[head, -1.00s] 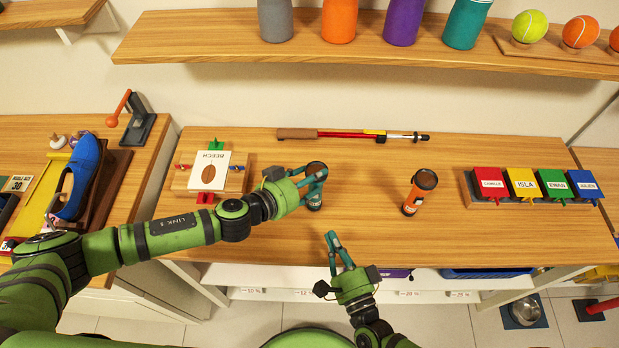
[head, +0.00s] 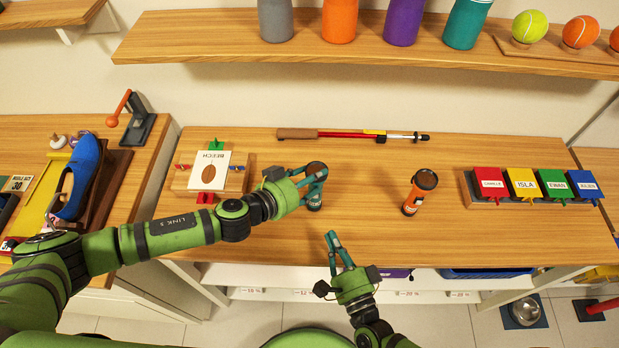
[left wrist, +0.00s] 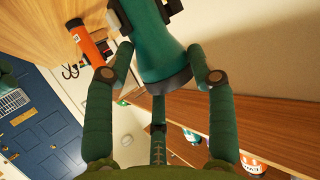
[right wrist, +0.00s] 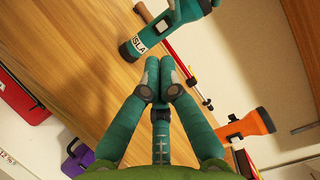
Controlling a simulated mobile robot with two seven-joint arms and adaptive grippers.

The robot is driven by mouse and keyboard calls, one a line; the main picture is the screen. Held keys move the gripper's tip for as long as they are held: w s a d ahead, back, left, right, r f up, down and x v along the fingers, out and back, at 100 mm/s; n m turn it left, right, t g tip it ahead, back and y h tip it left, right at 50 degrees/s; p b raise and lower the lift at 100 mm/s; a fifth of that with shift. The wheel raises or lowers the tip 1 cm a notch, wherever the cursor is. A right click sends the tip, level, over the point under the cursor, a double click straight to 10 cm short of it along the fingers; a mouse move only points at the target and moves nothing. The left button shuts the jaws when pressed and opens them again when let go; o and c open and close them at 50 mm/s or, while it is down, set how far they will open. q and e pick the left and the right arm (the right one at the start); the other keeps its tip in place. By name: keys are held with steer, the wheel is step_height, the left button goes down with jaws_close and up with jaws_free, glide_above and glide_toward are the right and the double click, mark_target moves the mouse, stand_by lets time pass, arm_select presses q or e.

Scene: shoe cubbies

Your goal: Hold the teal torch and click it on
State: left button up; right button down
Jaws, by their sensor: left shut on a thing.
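The teal torch (head: 315,200) stands upright over the left-middle part of the wooden table, its dark wide head up. I cannot tell whether its base touches the wood. My left gripper (head: 318,178) is shut around its upper part and partly hides it. The torch (left wrist: 162,50) fills the upper middle of the left wrist view, between the fingers. In the right wrist view the torch (right wrist: 150,38) shows lettering near its end. My right gripper (head: 335,242) is empty, apart from the torch, at the table's front edge; its fingertips (right wrist: 158,65) are together.
An orange torch (head: 411,198) stands right of the teal one. A red pole (head: 350,135) lies behind. A wooden block with a leaf card (head: 208,172) is at left, coloured named blocks (head: 540,186) at right. A shelf with bottles (head: 340,20) hangs above.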

steer(key=s+a+r+n+g+y, duration=0.1)
steer(key=a+r+n+g+y, duration=0.1)
steer(key=a+n+g+y, duration=0.4)
steer(key=shift+w+d+f+n+g+h, duration=0.1)
steer(key=shift+w+d+n+g+h, duration=0.4)
steer(key=shift+w, duration=0.9)
steer(key=shift+w+d+f+n+g+h, duration=0.1)
steer(key=shift+w+d+n+h, duration=0.15)
steer(key=shift+w+n+h, duration=0.85)
steer(key=shift+w+d+f+n+g+h, duration=0.15)
steer(key=shift+w+d+n, duration=0.3)
steer(key=shift+w, duration=1.25)
steer(key=shift+w+r, duration=0.1)
steer(key=shift+r, duration=0.05)
steer(key=shift+w+a, duration=0.1)
steer(key=shift+w, duration=0.25)
